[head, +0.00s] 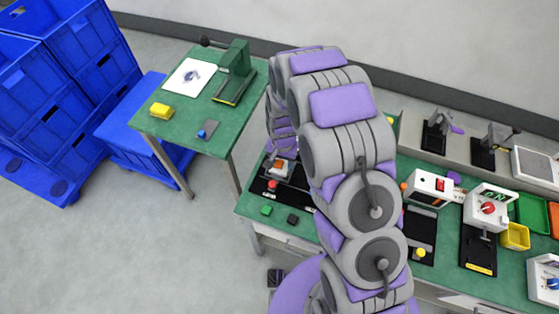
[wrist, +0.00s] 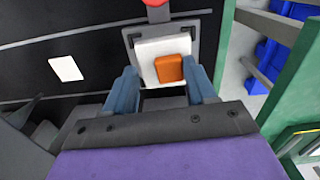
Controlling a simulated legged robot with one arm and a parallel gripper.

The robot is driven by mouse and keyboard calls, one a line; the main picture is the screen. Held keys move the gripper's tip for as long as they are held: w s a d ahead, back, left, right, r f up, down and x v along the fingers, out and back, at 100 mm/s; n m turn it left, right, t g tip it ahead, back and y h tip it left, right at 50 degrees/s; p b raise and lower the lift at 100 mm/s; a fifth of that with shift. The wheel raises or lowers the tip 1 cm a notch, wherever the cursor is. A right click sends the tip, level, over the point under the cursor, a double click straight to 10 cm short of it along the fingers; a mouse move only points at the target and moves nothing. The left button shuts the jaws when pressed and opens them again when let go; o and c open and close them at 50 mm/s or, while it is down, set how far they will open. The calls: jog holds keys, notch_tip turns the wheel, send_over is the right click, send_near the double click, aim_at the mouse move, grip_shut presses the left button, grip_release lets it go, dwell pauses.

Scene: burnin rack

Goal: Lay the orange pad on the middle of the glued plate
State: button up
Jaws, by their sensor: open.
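In the wrist view the pad covers the lower, right-of-centre part of the plate's visible face. My gripper (wrist: 162,88) is open, with its blue fingers on either side of the plate and pad. I see no finger touching the pad. In the head view the orange pad (head: 281,164) shows at the left of the bench, beside my arm. Glue on the plate cannot be made out.
A red knob (wrist: 155,3) is just beyond the holder. A white square (wrist: 66,68) lies on the black surface to the left. Green (head: 266,210) and black (head: 293,218) blocks sit at the front edge of the bench. A green side table (head: 190,133) stands at the left.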

aim_at(280, 164)
jog(key=shift+a+r, duration=0.2)
jog(key=shift+r, duration=0.25)
notch_tip(280, 164, up, 11)
jog(key=p, duration=0.1)
jog(key=shift+a+r+p, duration=0.15)
jog(key=shift+r+p, duration=0.05)
jog(key=shift+p, duration=0.2)
jog(key=s+d+r+n+g, duration=0.1)
jog(key=s+d+r, duration=0.5)
jog(key=s+r, duration=0.35)
jog(key=s+d+r+n, duration=0.1)
jog(key=s+d+r, duration=0.6)
jog(key=s, duration=0.4)
jog(key=s+d+r+n, duration=0.1)
jog(key=s+r, duration=0.2)
jog(key=s, duration=0.8)
jog(key=shift+s+d+g, duration=0.15)
jog(key=shift+s+g, duration=0.25)
